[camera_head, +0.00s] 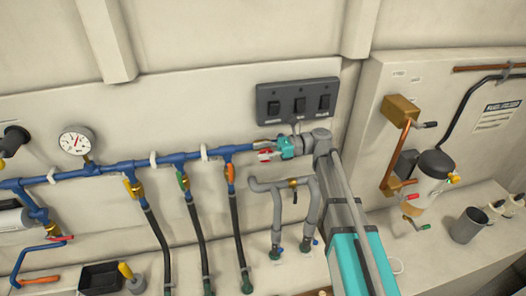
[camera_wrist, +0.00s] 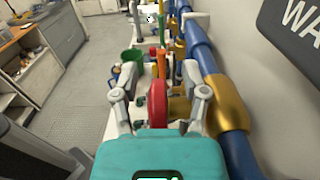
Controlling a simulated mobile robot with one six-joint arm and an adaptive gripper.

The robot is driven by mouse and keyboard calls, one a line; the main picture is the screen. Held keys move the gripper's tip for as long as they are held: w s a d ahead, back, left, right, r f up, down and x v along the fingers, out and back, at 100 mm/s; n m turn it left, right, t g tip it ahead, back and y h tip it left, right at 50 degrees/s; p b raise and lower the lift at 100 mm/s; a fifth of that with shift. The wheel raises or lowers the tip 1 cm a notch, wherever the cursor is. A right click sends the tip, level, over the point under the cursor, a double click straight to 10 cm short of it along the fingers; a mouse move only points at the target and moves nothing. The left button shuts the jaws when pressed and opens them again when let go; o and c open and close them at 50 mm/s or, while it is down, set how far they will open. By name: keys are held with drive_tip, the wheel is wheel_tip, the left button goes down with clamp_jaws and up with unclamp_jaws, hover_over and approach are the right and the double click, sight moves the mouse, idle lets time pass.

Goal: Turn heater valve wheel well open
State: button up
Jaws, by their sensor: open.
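A small red valve wheel (camera_head: 265,154) sits at the right end of the blue pipe (camera_head: 120,167), below the black switch panel. I take it to be the heater valve wheel; no label on it can be read. In the wrist view the red wheel (camera_wrist: 158,103) shows edge-on, in front of a brass valve body (camera_wrist: 230,103). My gripper (camera_wrist: 158,95) is open, with one finger on each side of the wheel and visible gaps to it. In the head view my gripper (camera_head: 277,150) comes from the right and partly hides the valve.
A three-switch panel (camera_head: 299,100) is on the wall just above my gripper. Black hoses (camera_head: 197,235) hang from valves to the left. A grey pipe loop (camera_head: 277,210) stands below. A grey canister (camera_head: 434,168) and copper pipe (camera_head: 394,152) are at the right.

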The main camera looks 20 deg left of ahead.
drive_tip(key=shift+c, duration=0.3)
drive_tip(key=shift+d, duration=0.1)
clamp_jaws()
drive_tip(key=shift+r+h+p, duration=0.2)
drive_tip(key=shift+h+p, duration=0.1)
drive_tip(key=shift+p, duration=0.5)
drive_tip(key=shift+t+h+p, duration=0.3)
drive_tip(key=shift+p, duration=0.1)
drive_tip(key=t+h+p, duration=0.1)
drive_tip(key=p, duration=0.1)
drive_tip(key=h+p, duration=0.1)
drive_tip(key=p, duration=0.2)
drive_tip(key=shift+s+a+f+t+h, duration=0.15)
drive_tip(key=shift+s+a+t+h, duration=0.05)
drive_tip(key=shift+a+t+h, duration=0.2)
drive_tip(key=t+h+p, duration=0.1)
drive_tip(key=p, duration=0.1)
drive_tip(key=f+h+p, duration=0.1)
drive_tip(key=h+p, duration=0.1)
drive_tip(key=shift+s+a+t, duration=0.1)
drive_tip(key=shift+t, duration=0.3)
drive_tip(key=shift+f+t+h+p, duration=0.3)
drive_tip(key=shift+t+h+p, duration=0.15)
drive_tip(key=shift+h+p, duration=0.25)
drive_tip(key=shift+f+t+h+p, duration=0.3)
drive_tip(key=shift+t+h+p, duration=0.2)
drive_tip(key=shift+h, duration=0.3)
